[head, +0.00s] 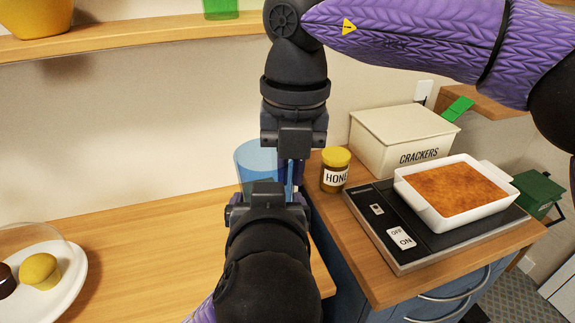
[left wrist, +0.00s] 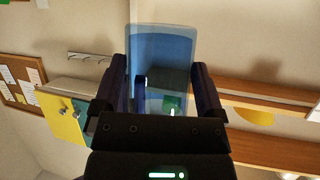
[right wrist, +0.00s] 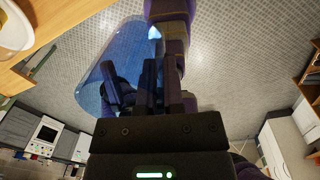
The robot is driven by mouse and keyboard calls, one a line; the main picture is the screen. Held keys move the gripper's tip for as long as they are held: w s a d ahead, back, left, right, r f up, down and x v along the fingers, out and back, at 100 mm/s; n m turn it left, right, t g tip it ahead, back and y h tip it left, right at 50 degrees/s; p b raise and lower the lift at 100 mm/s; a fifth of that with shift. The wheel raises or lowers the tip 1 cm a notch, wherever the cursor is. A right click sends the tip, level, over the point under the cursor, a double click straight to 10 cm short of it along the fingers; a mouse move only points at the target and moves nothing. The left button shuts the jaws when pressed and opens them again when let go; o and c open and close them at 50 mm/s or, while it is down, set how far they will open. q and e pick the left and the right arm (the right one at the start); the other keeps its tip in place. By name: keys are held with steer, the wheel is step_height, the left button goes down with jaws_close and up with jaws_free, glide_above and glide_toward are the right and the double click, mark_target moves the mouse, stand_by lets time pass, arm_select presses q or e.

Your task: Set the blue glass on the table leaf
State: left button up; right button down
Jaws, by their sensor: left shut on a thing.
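The translucent blue glass (head: 254,157) is held in my left gripper (head: 267,198), near the right end of the wooden table surface (head: 150,255). In the left wrist view the glass (left wrist: 162,60) stands between the two fingers (left wrist: 155,95). My right gripper (head: 293,172) points down close beside the glass; its fingers (right wrist: 160,85) look closed together, with nothing visible between them. In the right wrist view the glass (right wrist: 105,70) lies left of those fingers. The base of the glass is hidden in the head view, so its height above the surface is unclear.
A plate (head: 72,290) with cupcakes sits at the left. At right, a blue cabinet carries a honey jar (head: 334,172), a crackers box (head: 395,140) and a hob (head: 400,235) with a white baking dish (head: 430,213). A shelf (head: 150,36) runs above. The table's middle is clear.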

steer(key=shift+s+a, duration=0.1)
steer(key=shift+a, duration=0.25)
steer(key=c, duration=0.8)
jaws_free()
steer(key=shift+o, duration=0.3)
steer(key=shift+d, duration=0.1)
